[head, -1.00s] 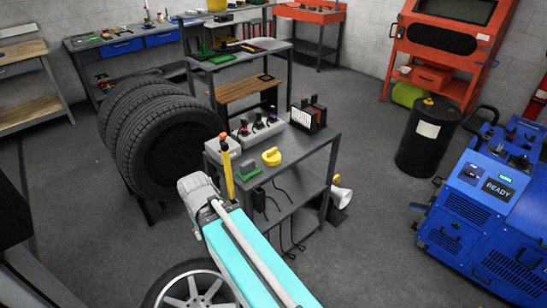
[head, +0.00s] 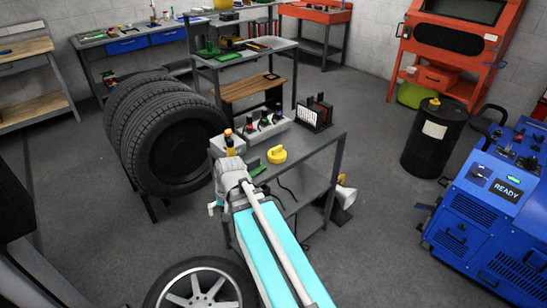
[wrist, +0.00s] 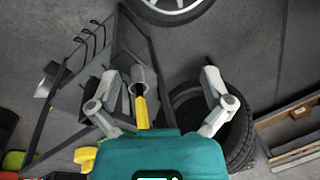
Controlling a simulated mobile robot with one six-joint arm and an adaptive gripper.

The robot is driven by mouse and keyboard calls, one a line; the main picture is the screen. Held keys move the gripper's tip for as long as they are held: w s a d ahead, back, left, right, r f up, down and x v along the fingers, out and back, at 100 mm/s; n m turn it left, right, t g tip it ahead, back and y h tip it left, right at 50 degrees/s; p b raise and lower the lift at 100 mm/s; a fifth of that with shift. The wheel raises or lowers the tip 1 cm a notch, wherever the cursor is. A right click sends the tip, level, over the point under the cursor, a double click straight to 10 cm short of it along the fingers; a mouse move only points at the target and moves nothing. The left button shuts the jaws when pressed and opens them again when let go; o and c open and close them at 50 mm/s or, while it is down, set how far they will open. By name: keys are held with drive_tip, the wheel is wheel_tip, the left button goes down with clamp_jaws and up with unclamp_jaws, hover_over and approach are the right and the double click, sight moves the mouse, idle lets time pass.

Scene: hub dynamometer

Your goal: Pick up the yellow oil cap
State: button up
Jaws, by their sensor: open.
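The yellow oil cap (head: 277,154) lies on the top of the grey cart (head: 322,146), near its middle. What looks like the same cap shows at the lower left of the wrist view (wrist: 86,157). My gripper (wrist: 160,78) is open, with its two grey fingers spread and apart from the cap. In the head view my wrist is at the cart's left front corner, left of the cap; the fingers do not show clearly there. A yellow shaft (wrist: 141,110) shows between the fingers in the wrist view; I cannot tell whether they touch it.
A grey box with several small knobbed items (head: 270,128) and a dark slotted rack (head: 314,113) stand behind the cap. Stacked tyres (head: 170,135) are left of the cart. A black drum (head: 434,137) and a blue machine (head: 492,205) stand right, with open floor between.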

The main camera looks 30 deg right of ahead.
drive_tip(key=w+d+f+m+t+y+b, duration=0.1)
drive_tip(key=w+d+m+t+y+b, duration=0.15)
drive_tip(key=w+d+m, duration=0.45)
drive_tip(key=m+t+h+b, duration=0.2)
drive_tip(key=m+t+b, duration=0.55)
drive_tip(key=m, duration=1.45)
approach(278, 148)
drive_tip(key=s+t+p, duration=0.2)
drive_tip(key=s, duration=0.2)
drive_tip(key=shift+w+d+f, duration=0.1)
drive_tip(key=shift+w+d, duration=0.1)
drive_tip(key=shift+d, duration=0.2)
drive_tip(key=shift+b+x, duration=1.6)
drive_tip(key=shift+x, duration=2.75)
drive_tip(key=shift+a, duration=0.1)
